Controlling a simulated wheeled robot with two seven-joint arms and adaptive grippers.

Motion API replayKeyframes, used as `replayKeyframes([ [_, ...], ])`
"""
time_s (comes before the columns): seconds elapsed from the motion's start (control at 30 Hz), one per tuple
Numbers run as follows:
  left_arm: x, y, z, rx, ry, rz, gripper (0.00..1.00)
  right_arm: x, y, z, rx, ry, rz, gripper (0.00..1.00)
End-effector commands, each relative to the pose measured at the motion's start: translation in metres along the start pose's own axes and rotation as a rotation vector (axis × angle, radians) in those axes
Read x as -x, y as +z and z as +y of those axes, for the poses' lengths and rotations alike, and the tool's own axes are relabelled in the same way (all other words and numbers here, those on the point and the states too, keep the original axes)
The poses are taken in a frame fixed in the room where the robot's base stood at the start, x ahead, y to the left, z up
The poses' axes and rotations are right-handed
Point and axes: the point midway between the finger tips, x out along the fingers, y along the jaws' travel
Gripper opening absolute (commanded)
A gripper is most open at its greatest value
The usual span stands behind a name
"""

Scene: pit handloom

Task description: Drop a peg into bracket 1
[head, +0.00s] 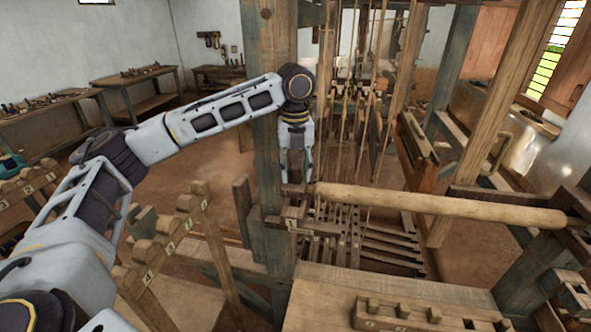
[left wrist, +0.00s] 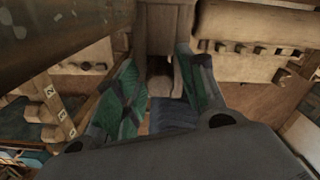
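My left gripper (head: 296,180) points down at the near-left end of the round wooden beam, above a small dark wooden bracket (head: 292,212) with a pale numbered tag, which seems to read 1. The fingers stand apart. In the left wrist view the green-padded fingers (left wrist: 162,85) are spread, with a wooden block and a small brown piece (left wrist: 160,84) seen between them. I cannot tell whether that piece is a peg or part of the bracket. No peg is clearly held. My right gripper is not in view.
The round wooden beam (head: 440,205) runs right from the bracket. A pegged wooden rack (head: 425,315) lies on the bench in front. Numbered wooden stands (head: 165,250) are at left. A loom post (head: 262,130) rises close behind my gripper, near hanging cords.

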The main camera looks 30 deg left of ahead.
Motion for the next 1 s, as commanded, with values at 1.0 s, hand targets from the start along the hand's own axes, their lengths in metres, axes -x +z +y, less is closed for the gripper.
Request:
replayKeyframes([
  [1.0, 0.063, 0.0, -0.001, -0.001, -0.002, 0.0, 0.5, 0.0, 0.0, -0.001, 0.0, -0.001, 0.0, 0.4],
])
